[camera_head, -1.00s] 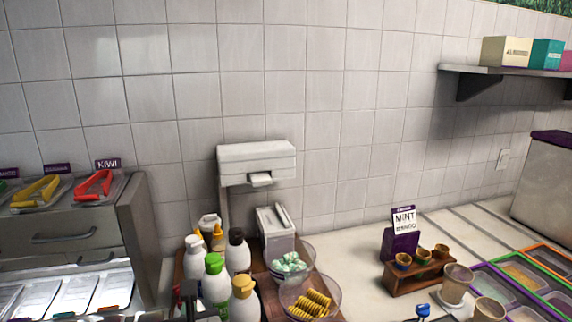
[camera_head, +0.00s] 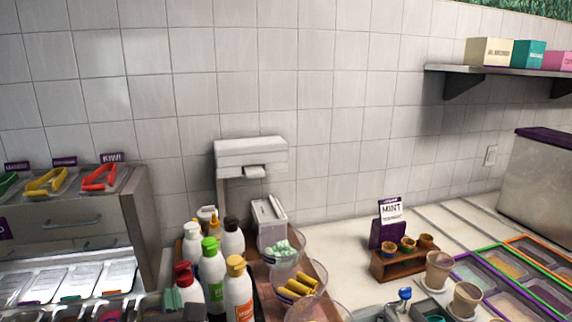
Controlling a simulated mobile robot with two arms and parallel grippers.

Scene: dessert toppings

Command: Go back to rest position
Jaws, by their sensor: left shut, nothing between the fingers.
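My right gripper is not in view.
Squeeze bottles (camera_head: 211,270) with coloured caps stand beside clear bowls (camera_head: 298,282) on a wooden tray. A wooden cup holder (camera_head: 395,262) and paper cups (camera_head: 438,270) stand right. Topping bins (camera_head: 513,265) lie far right. A drawer cabinet (camera_head: 75,222) with tongs is left.

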